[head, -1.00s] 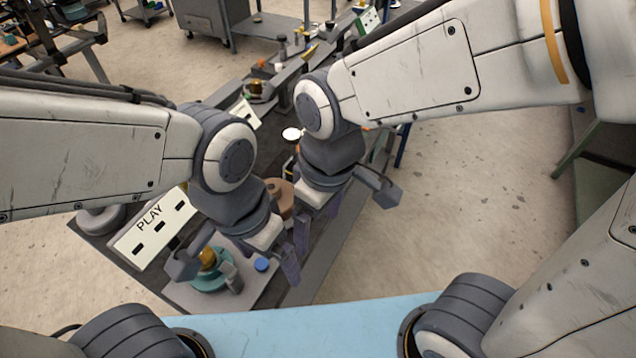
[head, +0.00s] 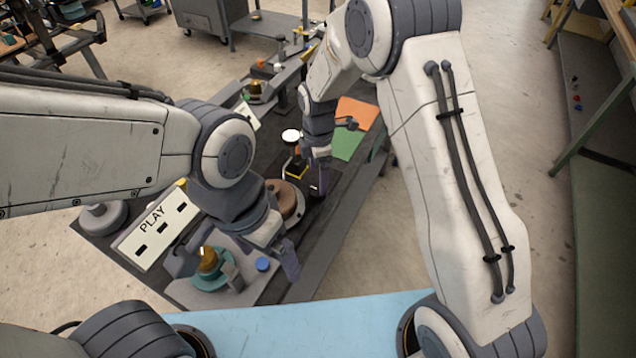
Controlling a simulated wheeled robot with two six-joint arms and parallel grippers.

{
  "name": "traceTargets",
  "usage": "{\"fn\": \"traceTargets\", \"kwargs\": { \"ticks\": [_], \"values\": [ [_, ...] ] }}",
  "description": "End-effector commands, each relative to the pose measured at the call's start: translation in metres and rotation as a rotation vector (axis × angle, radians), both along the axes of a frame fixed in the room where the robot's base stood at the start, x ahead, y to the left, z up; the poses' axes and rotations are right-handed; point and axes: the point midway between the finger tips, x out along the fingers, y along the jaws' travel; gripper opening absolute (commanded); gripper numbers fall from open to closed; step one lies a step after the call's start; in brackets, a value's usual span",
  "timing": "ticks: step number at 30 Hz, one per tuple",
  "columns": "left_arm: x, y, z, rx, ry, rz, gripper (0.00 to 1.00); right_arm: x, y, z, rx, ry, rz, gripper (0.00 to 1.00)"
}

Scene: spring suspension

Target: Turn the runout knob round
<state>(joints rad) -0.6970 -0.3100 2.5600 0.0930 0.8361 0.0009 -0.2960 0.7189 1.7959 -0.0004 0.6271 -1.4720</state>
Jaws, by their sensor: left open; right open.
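No knob bears a readable "runout" label, so I cannot tell which part is the runout knob. A brown round disc (head: 286,201) sits on the dark bench, partly behind my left wrist. A teal round base with a gold knob-like top (head: 208,259) stands near the PLAY panel (head: 153,231). My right gripper (head: 335,153) is open over the bench, beyond and right of the brown disc. I see nothing held in either gripper.
A blue cap (head: 262,264) is on the grey plate (head: 262,288). Orange (head: 357,113) and green (head: 347,145) patches lie right of my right gripper. A white disc (head: 291,135) stands on a post. More fixtures stand at the bench's far end.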

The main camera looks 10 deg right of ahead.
Motion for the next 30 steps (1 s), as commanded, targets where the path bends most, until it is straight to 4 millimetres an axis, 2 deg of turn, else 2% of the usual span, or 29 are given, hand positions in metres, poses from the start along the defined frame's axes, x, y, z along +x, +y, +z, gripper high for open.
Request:
{"fn": "traceTargets", "kwargs": {
  "ticks": [3, 9, 20, 23, 24, 27, 30],
  "values": [
    [0.000, 0.000, 0.007, 0.000, 0.000, 0.000, 0.96, -0.001, 0.000, -0.020, -0.001, 0.005, 0.000, 0.92],
    [0.000, 0.000, 0.012, 0.000, 0.000, 0.001, 0.96, -0.001, 0.000, -0.044, -0.001, 0.003, -0.001, 0.92],
    [0.000, 0.000, 0.012, 0.000, 0.000, 0.001, 0.96, 0.000, 0.000, -0.050, 0.000, -0.001, -0.001, 0.92],
    [0.000, 0.000, 0.012, 0.000, 0.000, 0.001, 0.96, 0.000, 0.000, -0.050, 0.000, -0.001, -0.001, 0.57],
    [0.000, 0.000, 0.012, 0.000, 0.000, 0.001, 0.96, 0.000, 0.000, -0.050, 0.000, -0.001, -0.001, 0.42],
    [0.000, 0.000, 0.012, 0.000, 0.000, 0.001, 0.96, 0.000, 0.000, -0.050, 0.000, -0.001, -0.001, 0.06],
    [0.000, 0.000, 0.012, 0.000, 0.000, 0.001, 0.96, 0.000, 0.000, -0.050, 0.000, -0.001, -0.003, 0.06]
  ]
}}
